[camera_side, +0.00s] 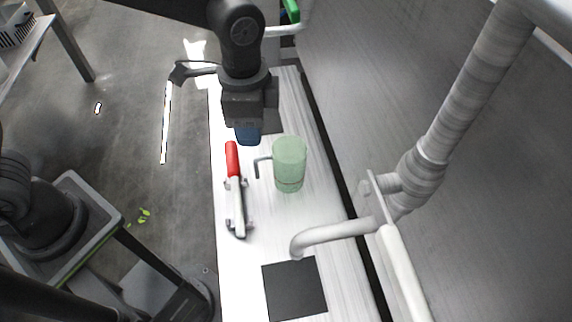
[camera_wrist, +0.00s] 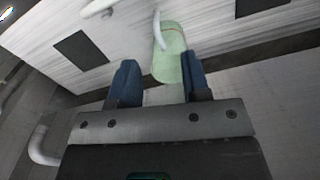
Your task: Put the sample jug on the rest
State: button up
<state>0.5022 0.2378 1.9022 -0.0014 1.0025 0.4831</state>
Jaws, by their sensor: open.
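The sample jug (camera_side: 290,165) is a pale green translucent cylinder standing upright on the white bench, with a grey handle (camera_side: 262,162) on its left. In the wrist view the jug (camera_wrist: 170,66) shows ahead, between the lines of my two blue fingers. My gripper (camera_side: 247,135) is open and empty, up and to the left of the jug in the side view; its fingers (camera_wrist: 160,80) look apart from it. A black square (camera_side: 294,288) lies flat on the near bench; a second dark square (camera_wrist: 255,4) shows partly in the wrist view. I cannot tell which is the rest.
A red-handled tool (camera_side: 234,190) lies on small brackets left of the jug. A white bent spout (camera_side: 330,235) reaches over the bench between jug and black square. A thick pipe (camera_side: 440,140) runs up along the grey wall at the right. The bench (camera_side: 250,262) is otherwise mostly bare.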

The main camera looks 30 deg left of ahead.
send_over(258, 178)
notch_tip(258, 178, down, 6)
jog(key=shift+w+a+f, duration=0.1)
jog(key=shift+w+f, duration=0.05)
jog(key=shift+f, duration=1.3)
jog(key=shift+w+a+f, duration=0.1)
jog(key=shift+f, duration=1.3)
jog(key=shift+c, duration=0.2)
grip_shut()
